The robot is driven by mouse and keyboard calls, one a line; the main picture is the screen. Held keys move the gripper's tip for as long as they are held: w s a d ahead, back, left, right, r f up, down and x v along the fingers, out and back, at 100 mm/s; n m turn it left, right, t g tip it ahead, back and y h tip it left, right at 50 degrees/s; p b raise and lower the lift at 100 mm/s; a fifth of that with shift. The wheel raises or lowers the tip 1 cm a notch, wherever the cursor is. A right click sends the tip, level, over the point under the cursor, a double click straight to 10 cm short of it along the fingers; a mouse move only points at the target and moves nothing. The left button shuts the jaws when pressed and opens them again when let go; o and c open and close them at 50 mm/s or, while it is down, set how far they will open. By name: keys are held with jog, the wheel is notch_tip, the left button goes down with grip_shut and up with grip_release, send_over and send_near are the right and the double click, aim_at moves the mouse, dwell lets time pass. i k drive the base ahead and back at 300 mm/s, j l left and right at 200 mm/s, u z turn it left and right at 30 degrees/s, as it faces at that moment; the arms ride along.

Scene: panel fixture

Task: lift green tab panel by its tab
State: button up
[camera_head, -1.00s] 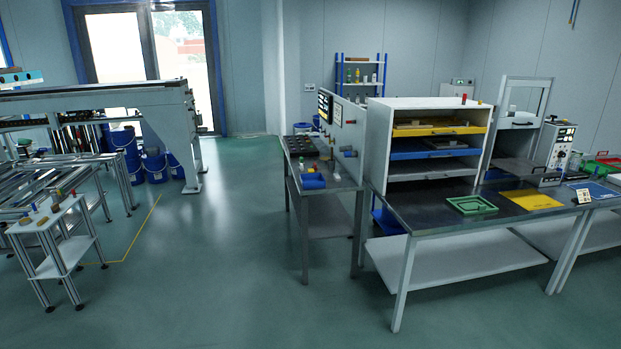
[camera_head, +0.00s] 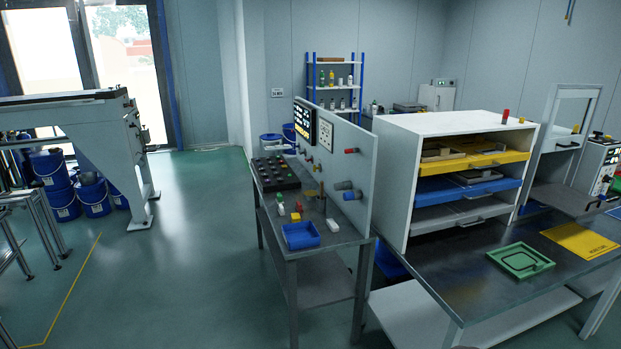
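A flat green panel or shallow tray (camera_head: 520,261) with a raised rim lies on the dark top of the workbench (camera_head: 470,288) at the right. A dark, thin loop shows on its surface. I cannot tell whether this is the green tab panel, and I cannot make out a tab on it. An upright grey panel (camera_head: 345,170) with knobs and a dark display stands on the smaller table to its left. My gripper is not in view.
A white cabinet (camera_head: 460,124) with yellow, blue and grey drawers stands on the workbench. A yellow sheet (camera_head: 580,239) lies right of the green piece. A blue bin (camera_head: 300,236) sits on the smaller table (camera_head: 335,243). The floor (camera_head: 190,270) left of the tables is clear.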

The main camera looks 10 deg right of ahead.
aim_at(519, 260)
jog(key=i+z, duration=0.4)
jog(key=i+j+z, duration=0.15)
jog(key=i+z, duration=0.3)
jog(key=i+j+z, duration=0.2)
jog(key=z, duration=0.2)
jog(key=i+j+z, duration=0.3)
jog(key=z, duration=0.15)
jog(key=i+j+z, duration=0.2)
jog(key=z, duration=0.2)
jog(key=i+j+z, duration=0.25)
jog(key=z, duration=0.2)
jog(key=i+j+z, duration=0.1)
jog(key=j+z, duration=0.3)
jog(key=i+j+z, duration=0.1)
jog(key=j+z, duration=0.7)
jog(key=i+j+z, duration=0.2)
jog(key=j, duration=0.2)
jog(key=k+l, duration=0.05)
jog(key=k, duration=0.05)
